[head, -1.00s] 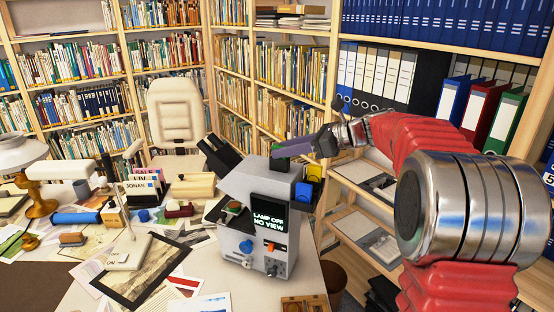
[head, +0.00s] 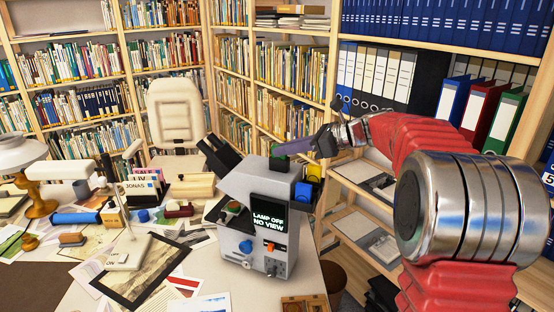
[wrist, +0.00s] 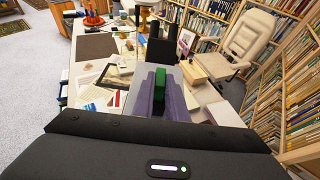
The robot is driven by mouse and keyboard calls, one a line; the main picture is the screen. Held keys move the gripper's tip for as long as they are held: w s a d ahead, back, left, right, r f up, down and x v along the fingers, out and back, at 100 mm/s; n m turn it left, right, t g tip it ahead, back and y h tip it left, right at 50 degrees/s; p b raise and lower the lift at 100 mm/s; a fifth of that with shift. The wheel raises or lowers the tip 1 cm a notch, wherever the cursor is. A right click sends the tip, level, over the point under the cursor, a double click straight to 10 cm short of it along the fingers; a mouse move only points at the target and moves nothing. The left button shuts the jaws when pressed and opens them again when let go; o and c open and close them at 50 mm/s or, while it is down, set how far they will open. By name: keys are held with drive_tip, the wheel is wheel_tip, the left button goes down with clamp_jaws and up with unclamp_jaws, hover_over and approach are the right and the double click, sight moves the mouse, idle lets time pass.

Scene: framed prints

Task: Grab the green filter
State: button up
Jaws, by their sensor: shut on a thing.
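The green filter (wrist: 160,82) stands between the two purple fingers of my gripper (wrist: 160,92) in the wrist view, with a finger against each side. My gripper is shut on the green filter. The filter's lower end is hidden, so I cannot tell whether it is clear of the machine.
A blue filter (head: 303,192) and a yellow one (head: 314,172) sit at the machine's right side. The machine's screen reads "LAMP OFF NO VIEW". Prints and a desk lamp (head: 30,160) crowd the table to the left. Shelves (head: 365,170) stand close behind my arm.

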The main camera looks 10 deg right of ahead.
clamp_jaws()
wheel_tip(320, 180, up, 10)
idle(0.6)
idle(0.5)
